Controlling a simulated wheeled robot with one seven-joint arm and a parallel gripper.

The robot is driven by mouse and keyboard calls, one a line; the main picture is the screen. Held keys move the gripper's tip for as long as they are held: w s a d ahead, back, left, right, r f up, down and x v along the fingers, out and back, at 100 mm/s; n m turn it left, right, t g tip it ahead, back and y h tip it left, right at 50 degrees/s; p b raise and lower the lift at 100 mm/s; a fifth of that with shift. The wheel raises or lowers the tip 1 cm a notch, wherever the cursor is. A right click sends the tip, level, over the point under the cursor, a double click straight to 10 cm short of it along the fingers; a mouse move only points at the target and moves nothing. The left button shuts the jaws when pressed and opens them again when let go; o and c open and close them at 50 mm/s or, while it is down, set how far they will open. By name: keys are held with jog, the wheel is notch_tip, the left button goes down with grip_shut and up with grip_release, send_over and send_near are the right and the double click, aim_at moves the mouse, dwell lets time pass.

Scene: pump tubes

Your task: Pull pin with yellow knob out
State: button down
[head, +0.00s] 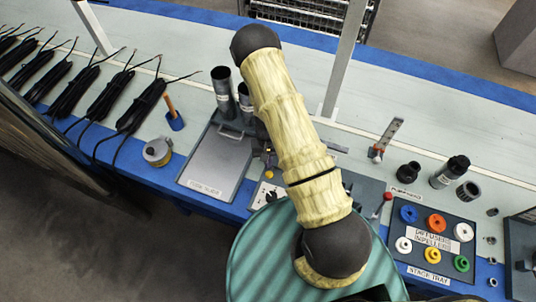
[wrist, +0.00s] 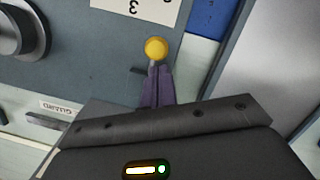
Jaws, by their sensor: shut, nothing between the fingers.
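The pin's yellow knob (wrist: 155,48) shows in the wrist view, just beyond the tips of my gripper (wrist: 154,72). The dark purple fingers are together with nothing held between them. I cannot tell whether the tips touch the knob. The pin's shaft is hidden below the knob and fingers. In the head view the yellow knob (head: 269,174) is a small dot left of my arm, beside a white label plate. My gripper is mostly hidden by the arm there.
A grey panel with a round dark fitting (wrist: 20,28) is at left in the wrist view. In the head view a grey tray (head: 215,165) lies left of the arm. A red-knobbed lever (head: 387,197) and the stage tray (head: 456,263) with coloured rings are at right.

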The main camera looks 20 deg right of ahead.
jog(key=shift+s, duration=0.1)
jog(key=shift+s+a+f, duration=0.2)
jog(key=shift+s+a, duration=0.25)
jog(key=shift+s, duration=0.35)
jog(key=shift+s+r, duration=0.1)
jog(key=shift+s, duration=0.15)
jog(key=shift+w, duration=0.1)
jog(key=shift+w+r, duration=0.1)
jog(key=shift+w, duration=0.2)
jog(key=w+v, duration=0.2)
jog(key=v, duration=1)
jog(key=shift+w+d+f+b, duration=0.2)
jog(key=shift+w+f+b, duration=0.05)
jog(key=shift+w+b, duration=0.1)
